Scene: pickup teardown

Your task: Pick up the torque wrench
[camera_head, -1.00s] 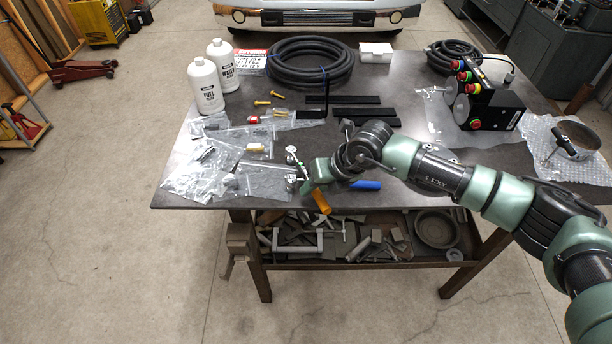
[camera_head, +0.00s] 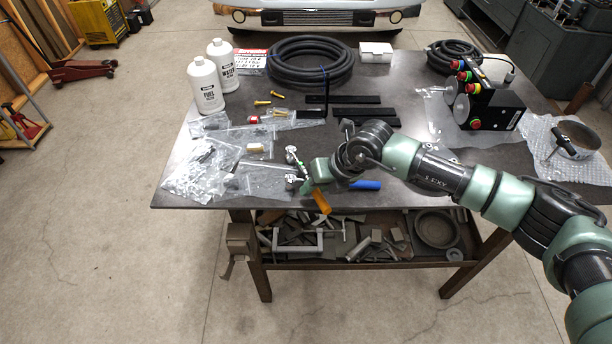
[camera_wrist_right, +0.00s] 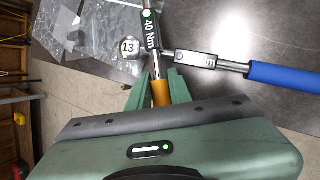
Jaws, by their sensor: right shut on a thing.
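The torque wrench with an orange handle (camera_head: 320,202) and a green "40 Nm" label lies near the table's front edge. The wrist view shows the green label (camera_wrist_right: 151,30) and the orange handle (camera_wrist_right: 161,93) close up. My right gripper (camera_wrist_right: 158,86) is shut on this wrench at the top of the handle; its fingers (camera_head: 307,186) are small in the head view. A second wrench with a blue handle (camera_wrist_right: 285,77) lies beside it and also shows in the head view (camera_head: 365,185). A round head marked 13 (camera_wrist_right: 130,46) is near the label. My left gripper is out of view.
Plastic bags (camera_head: 205,170) with small parts lie left of the gripper. Two white bottles (camera_head: 206,86), a coiled black hose (camera_head: 310,64), black bars (camera_head: 358,112) and a control box (camera_head: 490,103) stand farther back. A lower shelf (camera_head: 360,262) holds metal parts.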

